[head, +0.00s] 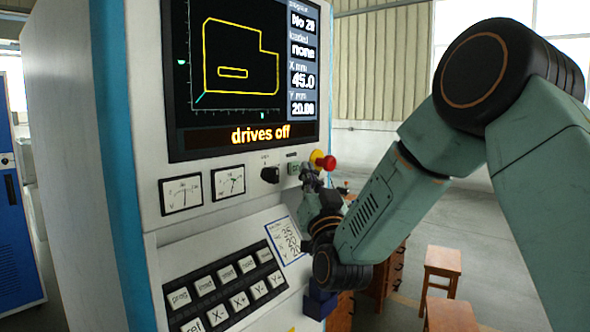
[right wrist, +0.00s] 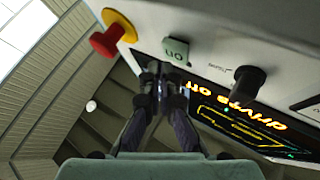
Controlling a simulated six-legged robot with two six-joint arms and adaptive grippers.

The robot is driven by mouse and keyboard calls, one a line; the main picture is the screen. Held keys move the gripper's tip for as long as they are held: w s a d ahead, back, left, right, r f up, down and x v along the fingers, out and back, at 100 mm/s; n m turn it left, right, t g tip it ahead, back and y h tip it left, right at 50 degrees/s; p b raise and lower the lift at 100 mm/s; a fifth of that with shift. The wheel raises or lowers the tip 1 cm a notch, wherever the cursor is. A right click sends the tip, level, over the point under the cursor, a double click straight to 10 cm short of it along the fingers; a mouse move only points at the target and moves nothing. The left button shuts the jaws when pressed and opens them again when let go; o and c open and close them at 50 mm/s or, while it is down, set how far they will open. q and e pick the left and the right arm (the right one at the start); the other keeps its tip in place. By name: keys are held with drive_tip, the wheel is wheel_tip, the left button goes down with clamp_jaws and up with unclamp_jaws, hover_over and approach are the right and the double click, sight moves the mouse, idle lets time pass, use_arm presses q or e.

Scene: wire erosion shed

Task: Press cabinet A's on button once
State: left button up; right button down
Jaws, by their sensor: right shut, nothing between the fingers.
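Cabinet A (head: 150,232) is a tall white and blue machine cabinet, and its screen (head: 245,75) reads "drives off". The green on button (head: 294,168) sits on its panel, right of a black rotary knob (head: 270,174). In the right wrist view the button (right wrist: 176,50) shows its "on" label just beyond the fingertips. My right gripper (head: 311,179) is shut and empty, with its tips close to the button. The closed fingertips show in the right wrist view (right wrist: 160,70). I cannot tell whether they touch the button. My left gripper is not in view.
A red emergency stop knob (head: 325,161) on a yellow base is close beside the on button. A keypad (head: 225,288) and two dial meters (head: 181,193) are on the cabinet front. Wooden stools (head: 441,268) stand behind at the right. A blue locker (head: 15,220) is at the left.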

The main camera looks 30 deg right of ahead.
drive_tip(key=shift+s+d, duration=0.1)
idle(0.4)
drive_tip(key=shift+w+a+b, duration=0.2)
drive_tip(key=shift+w+b, duration=0.1)
drive_tip(key=shift+w, duration=0.2)
drive_tip(key=shift+w+a, duration=0.15)
drive_tip(key=shift+w, duration=0.15)
idle(0.5)
idle(0.4)
drive_tip(key=shift+s+d, duration=0.35)
drive_tip(key=shift+s, duration=0.45)
